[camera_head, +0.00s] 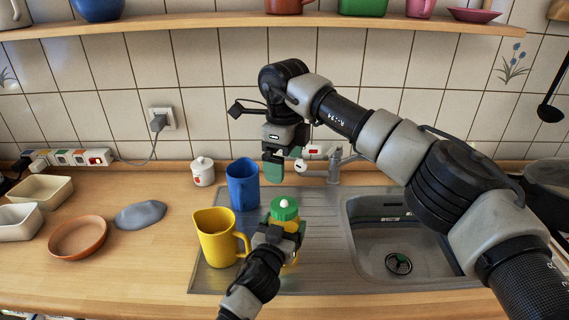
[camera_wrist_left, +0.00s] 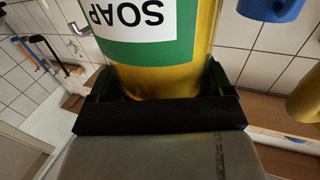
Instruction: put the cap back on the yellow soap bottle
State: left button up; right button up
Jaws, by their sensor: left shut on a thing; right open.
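The yellow soap bottle (camera_head: 291,256) is in my left gripper (camera_head: 278,238), which is shut around its body over the drainboard. A round green top (camera_head: 284,210) with a small pale tip is at the bottle's upper end. I cannot tell whether this is a separate cap. In the left wrist view the bottle (camera_wrist_left: 165,82) is between the fingers, with its green and white SOAP label upside down in the picture. My right gripper (camera_head: 287,168) is open and empty, pointing down above and behind the bottle.
A yellow mug (camera_head: 215,245) stands close left of the bottle, with a blue cup (camera_head: 242,186) behind it. The sink (camera_head: 400,245) is at right.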

pick_arm(q)
jog(key=o, duration=1.6)
pick_arm(e)
jog(key=shift+f+b, duration=0.7)
pick_arm(q)
jog(key=v, duration=1)
jog(key=shift+s+a, duration=0.2)
jog(key=shift+s, duration=0.15)
